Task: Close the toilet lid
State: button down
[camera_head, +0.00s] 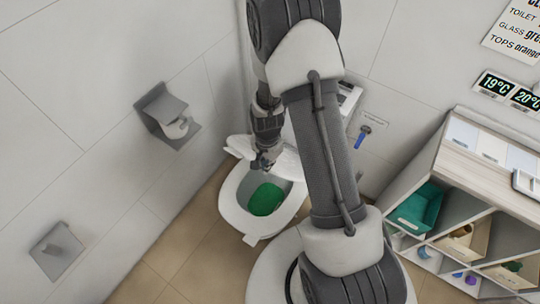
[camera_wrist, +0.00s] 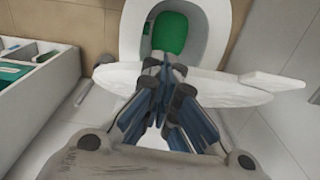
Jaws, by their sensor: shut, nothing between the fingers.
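The white toilet (camera_head: 232,212) stands by the wall, left of my arm in the head view. Its bowl holds something green (camera_head: 266,200). The white lid (camera_head: 288,160) is raised at the far side of the bowl, leaving the bowl open. My gripper (camera_head: 264,164) is shut and empty, in front of the lid and above the bowl's far part. In the wrist view, the lid (camera_wrist: 225,86) appears nearly edge-on behind my gripper (camera_wrist: 166,66), with the bowl rim (camera_wrist: 131,28) beyond. I cannot tell whether the fingers touch the lid.
A paper holder (camera_head: 168,112) and another grey wall fixture (camera_head: 57,252) are on the left wall. A shelf unit (camera_head: 470,150) with a green bin (camera_head: 418,208) stands at right. A blue-handled item (camera_head: 362,137) hangs on the back wall. Floor left of the toilet is clear.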

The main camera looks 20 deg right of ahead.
jog(key=s+a+f+p, duration=0.3)
jog(key=a+f+p, duration=0.25)
jog(key=p, duration=0.25)
jog(key=t+h+b, duration=0.2)
jog(key=h+b, duration=0.2)
jog(key=b, duration=0.5)
send_over(247, 237)
jog(key=w, duration=0.1)
notch_tip(247, 237, down, 17)
jog(key=f+b, duration=0.1)
jog(key=f, duration=0.2)
jog(key=s+a+f+b, duration=0.1)
jog(key=f+b, duration=0.1)
jog(key=f, duration=0.2)
jog(key=f+b, duration=0.1)
jog(key=f, duration=0.3)
jog(key=shift+s+a+f+b, duration=0.15)
jog(key=shift+f+b, duration=0.05)
jog(key=shift+b, duration=0.2)
jog(key=shift+s+f, duration=0.15)
jog(key=shift+f, duration=0.15)
